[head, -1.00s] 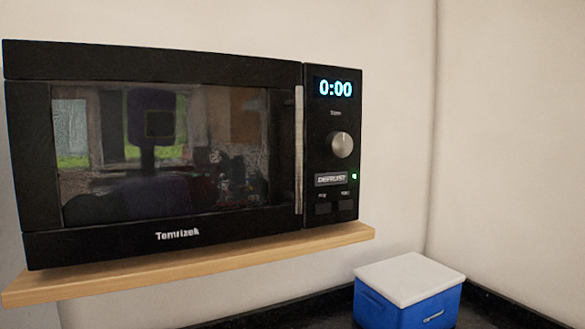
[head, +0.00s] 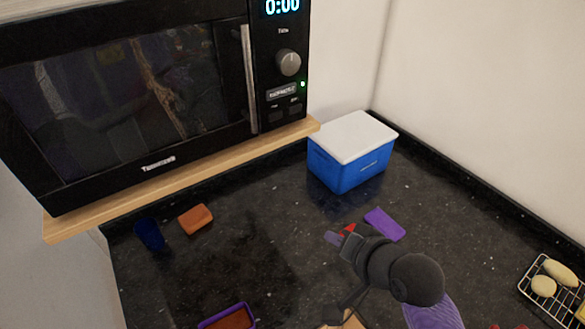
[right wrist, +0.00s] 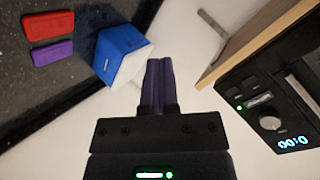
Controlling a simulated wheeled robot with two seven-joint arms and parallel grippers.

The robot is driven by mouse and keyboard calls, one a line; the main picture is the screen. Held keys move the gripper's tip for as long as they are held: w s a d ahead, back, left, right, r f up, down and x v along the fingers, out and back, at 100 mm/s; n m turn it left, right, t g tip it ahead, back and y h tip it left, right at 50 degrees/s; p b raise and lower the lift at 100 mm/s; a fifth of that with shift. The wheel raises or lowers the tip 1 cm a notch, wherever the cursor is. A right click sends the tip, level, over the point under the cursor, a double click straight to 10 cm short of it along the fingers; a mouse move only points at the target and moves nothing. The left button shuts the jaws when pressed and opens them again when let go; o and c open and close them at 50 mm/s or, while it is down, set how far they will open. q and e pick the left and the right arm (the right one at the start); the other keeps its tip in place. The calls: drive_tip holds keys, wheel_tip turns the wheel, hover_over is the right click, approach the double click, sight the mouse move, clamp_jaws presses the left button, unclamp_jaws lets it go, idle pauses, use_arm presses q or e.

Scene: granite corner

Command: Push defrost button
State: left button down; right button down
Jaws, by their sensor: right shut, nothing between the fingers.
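The black microwave (head: 205,125) stands on a wooden shelf. On its right panel are a display reading 0:00, a round silver knob (head: 289,62) and the grey defrost button (head: 282,91) below the knob, with a green light (head: 303,84) beside it. In the right wrist view the defrost button (right wrist: 260,99) shows at the right, apart from my fingers. My right gripper (head: 336,237) is over the counter, below and right of the panel. Its purple fingers (right wrist: 158,82) are shut and empty. My left gripper is not in view.
The wooden shelf (head: 190,178) juts out under the microwave. A blue box with a white lid (head: 350,165) stands in the corner. A purple block (head: 385,224), an orange block (head: 196,219), a purple tray (head: 204,325) and a wire rack (head: 535,287) lie on the dark counter.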

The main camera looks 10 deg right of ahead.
sight(283, 91)
drive_tip(key=w+r+m+t+y, duration=0.1)
drive_tip(key=w+r+m+t, duration=0.1)
drive_tip(key=r, duration=0.6)
drive_tip(key=w+d+r+m+t+y+p, duration=0.1)
drive_tip(key=w+r+m+t+y, duration=0.1)
drive_tip(key=r, duration=0.7)
drive_tip(key=w+m+t, duration=0.1)
drive_tip(key=m+t, duration=0.1)
drive_tip(key=m, duration=0.1)
drive_tip(key=shift+w+d+r, duration=0.2)
drive_tip(key=shift+w, duration=0.1)
drive_tip(key=p+x, duration=0.2)
drive_tip(key=x, duration=1.1)
drive_tip(key=shift+w+a, duration=0.25)
drive_tip(key=shift+w, duration=0.05)
